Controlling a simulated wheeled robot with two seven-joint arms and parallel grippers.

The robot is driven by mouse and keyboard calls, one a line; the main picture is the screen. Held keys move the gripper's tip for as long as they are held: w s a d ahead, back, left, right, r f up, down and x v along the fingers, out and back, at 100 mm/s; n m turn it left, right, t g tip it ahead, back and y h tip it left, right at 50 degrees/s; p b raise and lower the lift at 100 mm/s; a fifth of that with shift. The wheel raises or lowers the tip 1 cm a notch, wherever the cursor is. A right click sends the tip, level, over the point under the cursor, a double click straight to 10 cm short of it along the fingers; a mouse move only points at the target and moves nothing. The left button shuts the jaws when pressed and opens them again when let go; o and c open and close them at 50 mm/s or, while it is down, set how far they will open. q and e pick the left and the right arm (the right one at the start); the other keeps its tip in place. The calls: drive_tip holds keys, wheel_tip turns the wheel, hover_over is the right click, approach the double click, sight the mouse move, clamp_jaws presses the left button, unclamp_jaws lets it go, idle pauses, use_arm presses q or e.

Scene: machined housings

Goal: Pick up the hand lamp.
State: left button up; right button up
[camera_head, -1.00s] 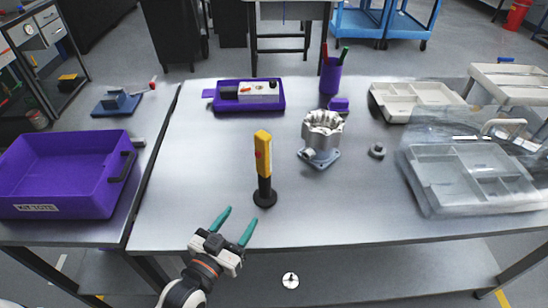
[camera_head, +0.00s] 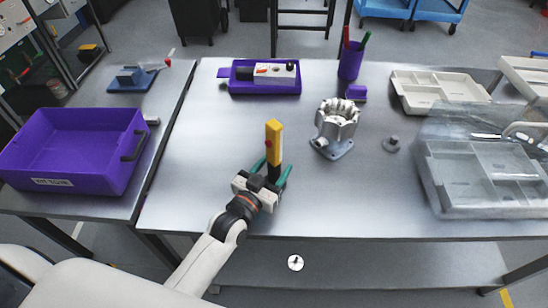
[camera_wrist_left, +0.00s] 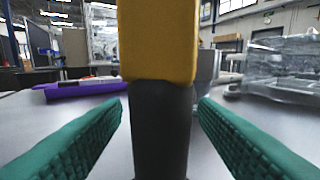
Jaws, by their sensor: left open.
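The hand lamp (camera_head: 274,143) stands upright on the metal table, with a yellow upper part and a dark lower part. In the left wrist view the lamp (camera_wrist_left: 160,40) fills the middle, yellow above and dark grey below. My left gripper (camera_head: 274,172) is open, with its teal fingers on either side of the dark lower part. In the left wrist view a gap shows between the lamp and each finger of the gripper (camera_wrist_left: 160,115). The lamp's base is hidden behind the gripper in the head view. My right gripper is not in view.
A machined housing (camera_head: 337,122) stands right of the lamp, with a small grey part (camera_head: 391,144) beyond. A purple tray (camera_head: 265,90) and purple pen cup (camera_head: 350,62) are at the back. A clear-covered grey organiser (camera_head: 480,205) is at right, a purple tote (camera_head: 75,150) at left.

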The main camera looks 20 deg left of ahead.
use_arm(q)
drive_tip(key=shift+x, duration=1.15)
drive_tip(key=shift+s, duration=0.1)
drive_tip(key=shift+c, duration=0.2)
clamp_jaws()
